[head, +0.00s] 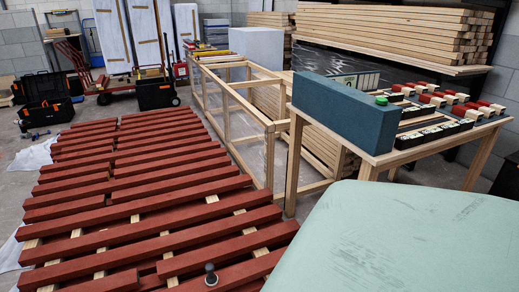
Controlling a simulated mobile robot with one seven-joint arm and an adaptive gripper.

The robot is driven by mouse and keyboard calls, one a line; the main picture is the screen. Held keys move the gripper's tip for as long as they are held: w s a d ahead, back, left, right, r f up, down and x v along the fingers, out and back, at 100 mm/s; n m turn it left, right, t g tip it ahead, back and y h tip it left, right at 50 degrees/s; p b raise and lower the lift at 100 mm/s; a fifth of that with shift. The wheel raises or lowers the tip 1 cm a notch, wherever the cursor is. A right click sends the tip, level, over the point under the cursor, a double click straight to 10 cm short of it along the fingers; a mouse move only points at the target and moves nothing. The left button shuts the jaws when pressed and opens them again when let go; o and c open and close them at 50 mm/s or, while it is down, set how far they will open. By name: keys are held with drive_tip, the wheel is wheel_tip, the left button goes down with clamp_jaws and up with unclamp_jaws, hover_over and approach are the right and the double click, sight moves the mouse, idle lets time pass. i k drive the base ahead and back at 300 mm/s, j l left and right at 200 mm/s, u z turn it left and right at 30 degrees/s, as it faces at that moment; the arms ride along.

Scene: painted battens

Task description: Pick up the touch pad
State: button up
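I cannot tell for sure which thing is the touch pad. A small dark piece with a round black knob on top (210,274) stands upright on the near red battens, at the bottom of the head view; it may be the touch pad. A small green round item (381,100) sits by a blue-grey block (340,108) on the wooden table at the right. My gripper is not in view.
Red-painted battens (150,190) lie in rows across pale wooden bearers, filling the left foreground. The wooden table (395,155) holds several dark blocks with red and pale pieces. An open wooden frame (240,100) stands mid-room. A pale green rounded surface (410,240) fills the lower right.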

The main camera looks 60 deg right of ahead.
sight(212, 280)
drive_tip(key=l+z, duration=0.1)
drive_tip(key=z, duration=1.15)
drive_tip(key=u, duration=0.45)
drive_tip(key=i+l+u, duration=0.1)
drive_tip(key=l+u, duration=0.2)
drive_tip(key=i+l+u, duration=0.1)
drive_tip(key=l+u, duration=0.45)
drive_tip(key=l, duration=0.15)
drive_tip(key=l+u, duration=0.2)
drive_tip(key=l, duration=1.05)
